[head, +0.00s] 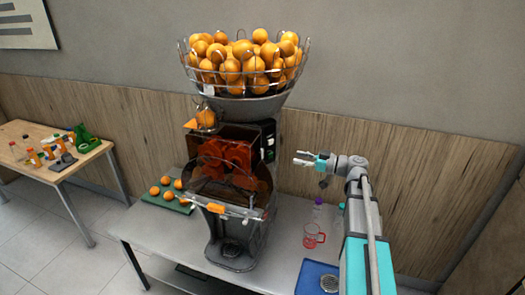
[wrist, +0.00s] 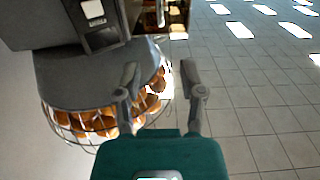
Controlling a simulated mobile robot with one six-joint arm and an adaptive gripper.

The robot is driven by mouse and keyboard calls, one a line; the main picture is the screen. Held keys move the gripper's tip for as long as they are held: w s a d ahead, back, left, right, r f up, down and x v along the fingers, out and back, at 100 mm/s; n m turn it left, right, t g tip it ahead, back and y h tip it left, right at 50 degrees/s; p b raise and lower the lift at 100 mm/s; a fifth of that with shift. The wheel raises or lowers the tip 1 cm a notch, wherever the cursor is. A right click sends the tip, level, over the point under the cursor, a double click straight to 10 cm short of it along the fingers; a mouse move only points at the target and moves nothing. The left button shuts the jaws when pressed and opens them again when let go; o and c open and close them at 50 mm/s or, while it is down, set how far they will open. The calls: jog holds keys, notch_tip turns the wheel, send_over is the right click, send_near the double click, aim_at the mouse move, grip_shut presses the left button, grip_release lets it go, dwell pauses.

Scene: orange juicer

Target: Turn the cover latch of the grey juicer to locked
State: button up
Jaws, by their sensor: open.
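The grey juicer (head: 238,258) stands on the table with a clear cover (head: 228,185) over its orange-red press parts. A pale bar with an orange tab (head: 216,208) runs across the cover's lower front. I cannot tell for certain which part is the latch or how it is turned. My gripper (head: 301,158) is to the right of the juicer, apart from it, open and empty, pointing left. In the wrist view its two fingers (wrist: 160,78) are spread, with the juicer's dark body (wrist: 95,72) behind and to the left.
A wire basket of oranges (head: 245,68) tops the juicer. A red mug (head: 313,236) and a bottle (head: 318,208) stand to its right, near a blue mat (head: 309,281). Oranges lie on a green tray (head: 152,199) to the left. A wooden table (head: 52,171) stands farther left.

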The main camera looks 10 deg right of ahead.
aim_at(262, 151)
jog(key=shift+a, duration=0.15)
jog(key=shift+x, duration=6.8)
grip_shut()
